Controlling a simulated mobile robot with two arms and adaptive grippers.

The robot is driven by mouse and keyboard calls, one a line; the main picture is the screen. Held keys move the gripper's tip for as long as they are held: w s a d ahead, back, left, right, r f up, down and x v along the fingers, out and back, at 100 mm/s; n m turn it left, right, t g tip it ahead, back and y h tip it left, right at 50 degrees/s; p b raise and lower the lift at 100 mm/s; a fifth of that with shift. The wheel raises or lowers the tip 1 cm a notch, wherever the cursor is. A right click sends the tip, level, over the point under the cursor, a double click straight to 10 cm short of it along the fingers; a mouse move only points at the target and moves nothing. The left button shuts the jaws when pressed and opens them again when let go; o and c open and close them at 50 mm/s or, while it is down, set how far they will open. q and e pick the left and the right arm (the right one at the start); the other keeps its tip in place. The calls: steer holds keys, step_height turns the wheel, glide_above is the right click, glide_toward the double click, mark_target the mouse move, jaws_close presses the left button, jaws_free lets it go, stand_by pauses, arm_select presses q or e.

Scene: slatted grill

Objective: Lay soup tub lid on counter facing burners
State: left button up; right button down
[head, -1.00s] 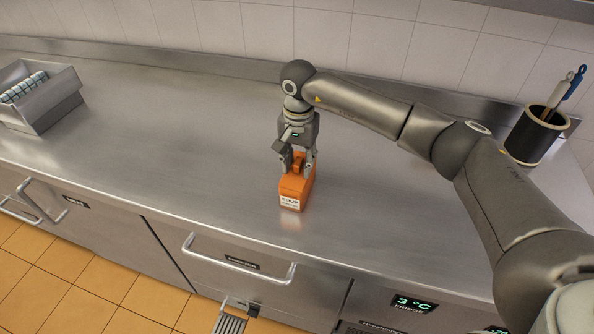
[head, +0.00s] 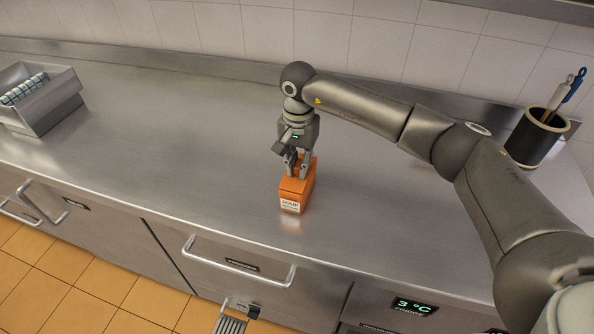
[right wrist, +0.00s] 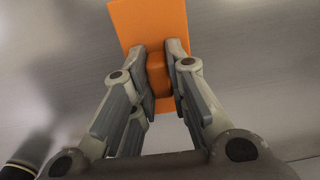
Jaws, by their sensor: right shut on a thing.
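The orange soup tub (head: 293,204) with a white SOUP label stands upright on the steel counter, near its front edge. Its orange lid (right wrist: 140,22) is on top and fills the upper middle of the right wrist view. My right gripper (head: 297,168) points down over the tub, and its fingers are shut on the lid's raised knob (right wrist: 157,72). The fingers hide part of the lid in the head view. In that view the lid appears to sit on the tub; I see no gap. My left gripper is not in view.
The counter (head: 170,130) is bare on both sides of the tub. A grey metal bin (head: 48,108) with checked cloths stands far left. A dark utensil pot (head: 535,138) stands back right. Drawers with bar handles (head: 238,268) are below the front edge.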

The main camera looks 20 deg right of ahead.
mark_target(298, 164)
steer(key=shift+r+p, duration=0.55)
steer(key=shift+r, duration=1.35)
steer(key=shift+a, duration=0.1)
